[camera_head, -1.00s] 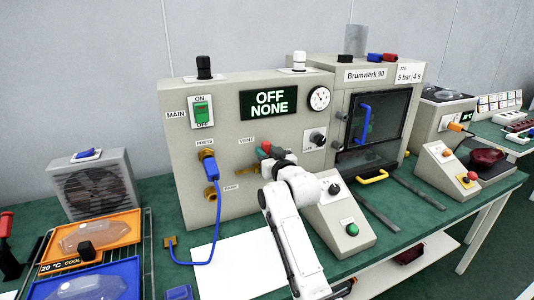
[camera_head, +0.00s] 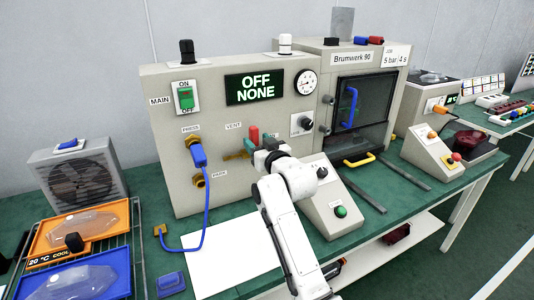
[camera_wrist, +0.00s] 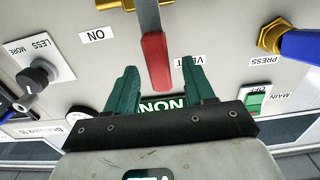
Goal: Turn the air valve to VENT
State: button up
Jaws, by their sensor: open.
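The air valve has a brass body (camera_head: 236,155) on the grey panel and a lever with a red grip (camera_head: 253,134). The lever stands roughly upright, just right of the VENT label (camera_head: 233,126). In the wrist view, which is upside down, the red grip (camera_wrist: 156,62) lies between the ON label (camera_wrist: 95,35) and the VENT label (camera_wrist: 190,61). My gripper (camera_head: 262,143) is at the valve, its green fingers open. In the wrist view my gripper (camera_wrist: 160,75) has one finger on each side of the red grip, with gaps showing. I cannot tell how deep the grip sits between them.
A blue hose (camera_head: 206,205) hangs from the PRESS port, left of the valve. A pressure knob (camera_head: 306,123) is to the right. A sloped control box (camera_head: 332,210) stands close to my arm. The display (camera_head: 254,88) reads OFF NONE. White paper (camera_head: 228,255) lies in front.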

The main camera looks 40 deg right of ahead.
jog(key=v, duration=0.7)
